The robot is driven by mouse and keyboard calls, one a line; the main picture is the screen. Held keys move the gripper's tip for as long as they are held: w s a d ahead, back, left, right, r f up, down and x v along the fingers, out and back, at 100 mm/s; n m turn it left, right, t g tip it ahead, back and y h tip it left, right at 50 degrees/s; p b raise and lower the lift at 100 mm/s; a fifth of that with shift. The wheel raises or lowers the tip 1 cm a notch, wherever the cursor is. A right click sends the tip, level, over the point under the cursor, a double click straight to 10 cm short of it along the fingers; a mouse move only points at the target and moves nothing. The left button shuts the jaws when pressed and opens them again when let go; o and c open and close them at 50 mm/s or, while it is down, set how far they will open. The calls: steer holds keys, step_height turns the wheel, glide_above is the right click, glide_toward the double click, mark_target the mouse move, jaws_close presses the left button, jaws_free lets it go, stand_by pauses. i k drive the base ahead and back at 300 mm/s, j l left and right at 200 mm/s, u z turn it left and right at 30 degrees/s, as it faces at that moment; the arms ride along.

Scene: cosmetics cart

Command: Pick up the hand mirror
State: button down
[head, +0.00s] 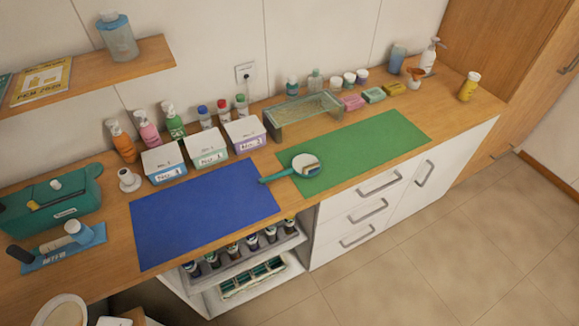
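The hand mirror (301,163) lies flat on the wooden counter in the head view. It has a round, pale reflecting face with a teal rim and a teal handle. Its round head rests on the left part of the green mat (375,150). Its handle points left and slightly down, across the gap, with its end at the right edge of the blue mat (200,215). Nothing covers the mirror. My gripper is not in view.
Three labelled boxes (209,148) and several bottles stand behind the blue mat. A clear-fronted rack (298,120) stands behind the green mat. The teal bag (60,203) is at left. Drawers (369,211) and open shelves (237,262) lie below the counter edge. The floor in front is clear.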

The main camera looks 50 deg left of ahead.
mark_target(303, 165)
steer(key=u, duration=2)
